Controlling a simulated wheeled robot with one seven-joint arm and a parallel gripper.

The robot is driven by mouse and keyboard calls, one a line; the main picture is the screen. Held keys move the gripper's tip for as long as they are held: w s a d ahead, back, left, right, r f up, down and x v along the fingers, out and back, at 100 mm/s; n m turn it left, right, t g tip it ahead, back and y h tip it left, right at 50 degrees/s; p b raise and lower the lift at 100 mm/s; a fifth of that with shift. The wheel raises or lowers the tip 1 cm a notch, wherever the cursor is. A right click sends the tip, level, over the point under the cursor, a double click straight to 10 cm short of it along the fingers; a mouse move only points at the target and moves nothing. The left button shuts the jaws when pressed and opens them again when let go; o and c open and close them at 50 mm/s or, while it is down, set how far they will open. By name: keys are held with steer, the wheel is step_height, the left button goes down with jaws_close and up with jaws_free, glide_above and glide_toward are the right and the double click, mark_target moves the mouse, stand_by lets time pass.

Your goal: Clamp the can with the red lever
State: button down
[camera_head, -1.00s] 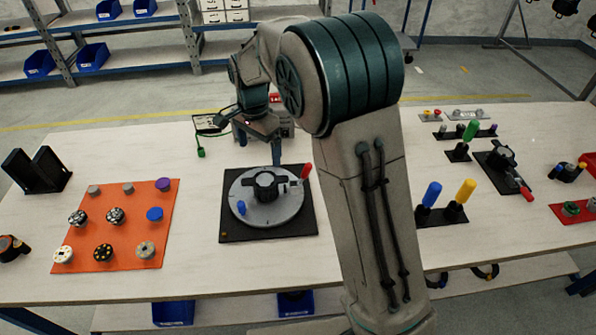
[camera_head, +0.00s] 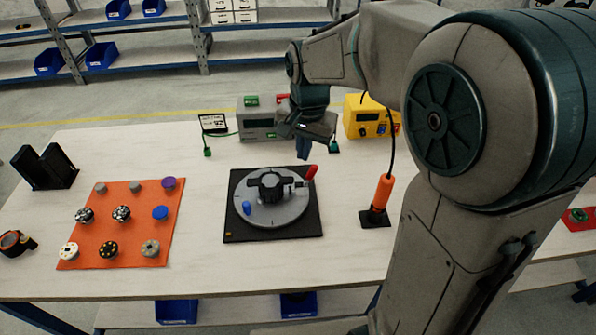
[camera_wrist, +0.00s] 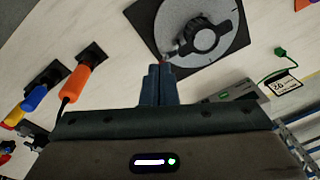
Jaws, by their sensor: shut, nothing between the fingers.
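The red lever (camera_head: 311,172) stands up at a tilt on a small metal clamp at the right edge of a round grey disc (camera_head: 290,213). The disc lies on a black square base (camera_head: 240,233). A black lobed piece (camera_head: 271,185), which seems to be the can, sits on the disc's middle; it also shows in the wrist view (camera_wrist: 200,40). A blue peg (camera_head: 247,208) is at the disc's front left. My gripper (camera_head: 303,154) points down above and just behind the lever, shut and empty. In the wrist view its closed fingers (camera_wrist: 157,72) largely hide the lever.
An orange-handled tool (camera_head: 381,192) stands right of the base. A grey instrument (camera_head: 258,120) and a yellow one (camera_head: 366,118) stand behind. An orange mat (camera_head: 130,225) with several knobs lies left. Table space between mat and base is clear. My arm hides the right side.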

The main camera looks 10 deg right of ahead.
steer(key=s+d+n+t, duration=0.1)
steer(key=s+d+n, duration=0.2)
steer(key=s, duration=0.5)
steer(key=s+d+n, duration=0.2)
steer(key=s+d, duration=0.2)
steer(key=s, duration=0.4)
steer(key=shift+s+d+n+t, duration=0.25)
steer(key=shift+s+n+t, duration=0.15)
steer(key=shift+s+r, duration=0.1)
